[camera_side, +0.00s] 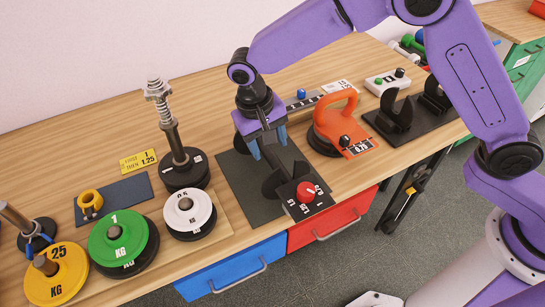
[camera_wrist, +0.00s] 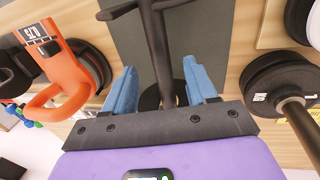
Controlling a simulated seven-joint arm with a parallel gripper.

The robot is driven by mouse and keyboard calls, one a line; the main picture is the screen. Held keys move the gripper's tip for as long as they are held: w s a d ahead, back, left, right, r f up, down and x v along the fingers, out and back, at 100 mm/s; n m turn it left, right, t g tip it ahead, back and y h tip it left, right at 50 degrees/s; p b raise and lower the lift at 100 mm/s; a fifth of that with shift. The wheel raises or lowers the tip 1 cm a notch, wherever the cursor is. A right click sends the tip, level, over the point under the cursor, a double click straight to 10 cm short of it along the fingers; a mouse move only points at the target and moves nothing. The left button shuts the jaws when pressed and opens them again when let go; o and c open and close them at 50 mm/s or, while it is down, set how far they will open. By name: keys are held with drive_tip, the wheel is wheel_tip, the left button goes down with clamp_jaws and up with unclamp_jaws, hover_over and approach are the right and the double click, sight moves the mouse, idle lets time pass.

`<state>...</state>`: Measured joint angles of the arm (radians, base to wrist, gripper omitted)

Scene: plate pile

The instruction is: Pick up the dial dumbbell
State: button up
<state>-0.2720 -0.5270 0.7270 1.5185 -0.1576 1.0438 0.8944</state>
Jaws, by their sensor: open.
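The dial dumbbell shows in the side view as a black piece with a red dial (camera_side: 306,191) and white numbers, at the front of a dark grey mat (camera_side: 232,178). Black curved parts stand behind the dial. My gripper (camera_side: 270,150) is over the mat, pointing down, its blue fingers apart. In the wrist view, a dark bar (camera_wrist: 158,45), apparently the dumbbell's handle, runs between the open fingers of my gripper (camera_wrist: 160,72). The fingers look apart from the bar. My gripper hides part of the dumbbell in the side view.
An orange kettlebell (camera_side: 337,105) stands close on the right, beyond it an empty black cradle (camera_side: 396,115). On the left are a spring-topped post (camera_side: 170,130) and white (camera_side: 190,210), green (camera_side: 117,238) and yellow (camera_side: 58,278) weight plates. Drawers lie below the table's front edge.

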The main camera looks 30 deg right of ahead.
sight(271, 156)
drive_tip(key=shift+d+f, duration=0.25)
drive_tip(key=shift+f, duration=1.05)
drive_tip(key=shift+d+f, duration=0.25)
drive_tip(key=shift+f, duration=1)
clamp_jaws()
